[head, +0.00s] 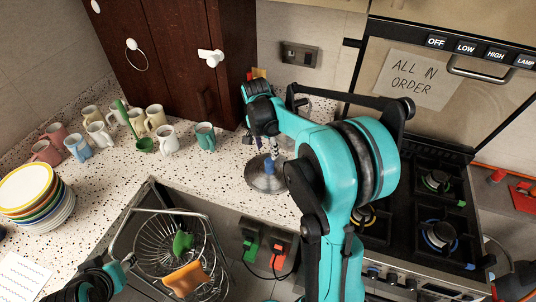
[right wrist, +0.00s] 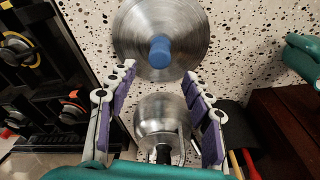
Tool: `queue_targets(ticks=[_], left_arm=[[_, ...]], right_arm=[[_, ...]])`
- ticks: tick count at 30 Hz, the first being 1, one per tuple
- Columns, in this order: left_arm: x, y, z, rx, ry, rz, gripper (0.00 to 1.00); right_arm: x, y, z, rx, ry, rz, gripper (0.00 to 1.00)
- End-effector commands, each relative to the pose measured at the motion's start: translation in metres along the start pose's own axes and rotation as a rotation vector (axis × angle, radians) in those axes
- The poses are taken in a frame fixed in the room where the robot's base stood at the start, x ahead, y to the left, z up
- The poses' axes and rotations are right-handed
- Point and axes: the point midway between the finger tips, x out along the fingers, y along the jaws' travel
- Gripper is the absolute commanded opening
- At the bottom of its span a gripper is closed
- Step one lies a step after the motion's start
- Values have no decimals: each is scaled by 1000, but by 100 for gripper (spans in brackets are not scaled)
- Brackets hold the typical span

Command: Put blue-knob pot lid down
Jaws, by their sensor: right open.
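The round metal pot lid (head: 262,181) with a blue knob lies flat on the speckled counter, near its front edge and left of the stove. It also shows in the right wrist view (right wrist: 135,30), its blue knob (right wrist: 160,50) facing me. My right gripper (head: 275,146) is just above the lid in the head view. In the right wrist view its purple-padded fingers (right wrist: 158,72) are spread apart, with nothing held; the knob is beyond the tips. Part of my left arm shows at the lower left of the head view; its fingers are not clear.
A rounded metal vessel (right wrist: 162,120) appears between the fingers in the wrist view. The stove (head: 425,215) is at the right. Several mugs (head: 166,139) and stacked plates (head: 35,195) stand at the left. A wire basket (head: 165,245) is in front, below counter level.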

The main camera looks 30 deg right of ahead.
Motion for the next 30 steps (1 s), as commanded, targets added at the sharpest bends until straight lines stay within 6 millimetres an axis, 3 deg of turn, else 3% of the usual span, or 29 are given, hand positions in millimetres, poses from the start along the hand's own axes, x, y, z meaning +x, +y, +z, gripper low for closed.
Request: queue_targets(ticks=[8, 11, 18, 24, 30], left_arm=[[-4, 0, -3, 0, 0, 0, 43], [-4, 0, -2, 0, 0, 0, 43], [-3, 0, -2, 0, 0, 0, 43], [-3, 0, -2, 0, 0, 0, 43], [-3, 0, -2, 0, 0, 0, 43]], right_arm=[[-30, 5, 8, -48, 6, -22, 51], [-48, 16, 27, -161, 24, -74, 51], [-90, 65, 97, -597, 135, -262, 51], [-93, 107, 149, -933, 272, -394, 51], [-85, 129, 176, -1129, 379, -463, 51]])
